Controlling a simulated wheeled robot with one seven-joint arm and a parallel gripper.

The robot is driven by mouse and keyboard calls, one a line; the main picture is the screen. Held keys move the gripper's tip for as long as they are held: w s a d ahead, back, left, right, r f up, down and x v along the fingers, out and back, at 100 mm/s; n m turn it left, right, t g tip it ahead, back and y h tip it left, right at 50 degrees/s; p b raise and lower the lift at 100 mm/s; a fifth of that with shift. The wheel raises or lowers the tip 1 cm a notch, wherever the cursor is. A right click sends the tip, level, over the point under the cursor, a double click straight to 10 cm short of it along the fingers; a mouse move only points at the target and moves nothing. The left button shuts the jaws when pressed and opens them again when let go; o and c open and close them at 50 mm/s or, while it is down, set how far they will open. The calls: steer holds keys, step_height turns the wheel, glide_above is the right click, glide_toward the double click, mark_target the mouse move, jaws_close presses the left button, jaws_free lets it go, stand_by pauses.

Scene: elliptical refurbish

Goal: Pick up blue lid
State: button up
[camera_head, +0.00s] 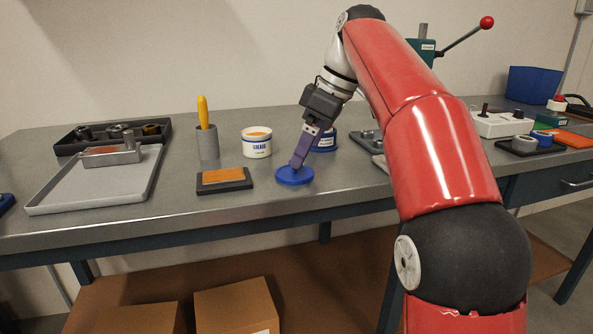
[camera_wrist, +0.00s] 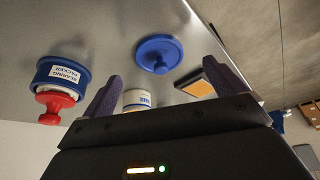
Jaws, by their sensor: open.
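The blue lid (camera_head: 294,176) is a round disc with a small raised knob, lying on the grey workbench near its front edge. It also shows in the wrist view (camera_wrist: 159,55), just beyond and between my fingertips. My gripper (camera_head: 298,164) has purple fingers pointing down over the back of the lid, close to its knob. In the wrist view my gripper (camera_wrist: 161,72) has its fingers spread wide with nothing between them. In the head view the fingers hide part of the knob, and I cannot tell whether they touch the lid.
A white jar (camera_head: 257,142) and an orange-topped black pad (camera_head: 224,179) stand to the left. A blue tub with a red stopper (camera_wrist: 62,82) is close by. A grey tray (camera_head: 98,187) is farther left. Bare bench (camera_head: 360,185) lies right of the lid.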

mark_target(297, 172)
steer(key=x, duration=0.4)
steer(key=shift+f, duration=0.2)
steer(key=shift+c, duration=0.2)
steer(key=c, duration=1)
